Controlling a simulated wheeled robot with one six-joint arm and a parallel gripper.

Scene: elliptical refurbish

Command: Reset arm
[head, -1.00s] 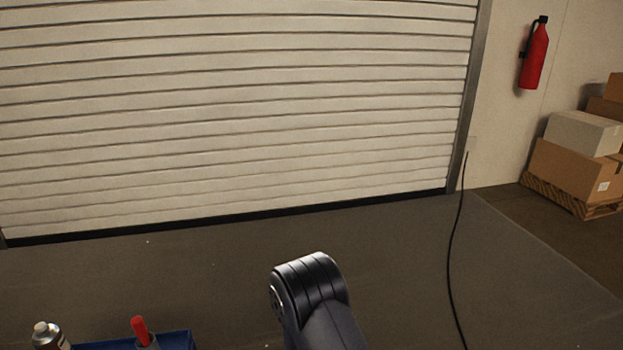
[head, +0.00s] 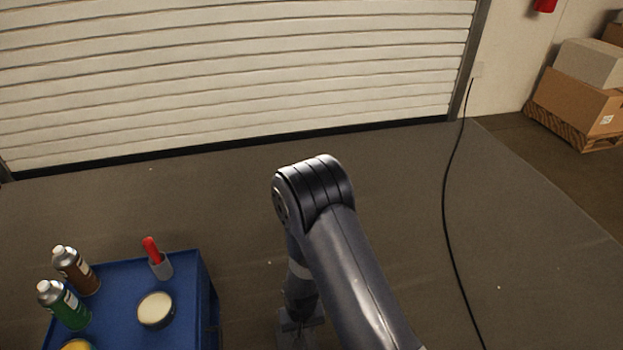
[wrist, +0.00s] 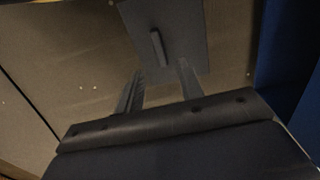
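My arm reaches down in the middle of the head view, with its black elbow joint uppermost and the forearm hanging below it. My gripper (wrist: 161,66) shows in the wrist view as two dark fingers standing apart, with nothing seen clamped between them. A flat grey plate with a short raised bar (wrist: 160,48) shows just beyond the fingertips; I cannot tell whether they touch it. In the head view the gripper end is low and partly hidden near the bottom edge.
Boxes (head: 575,100) stand far right.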

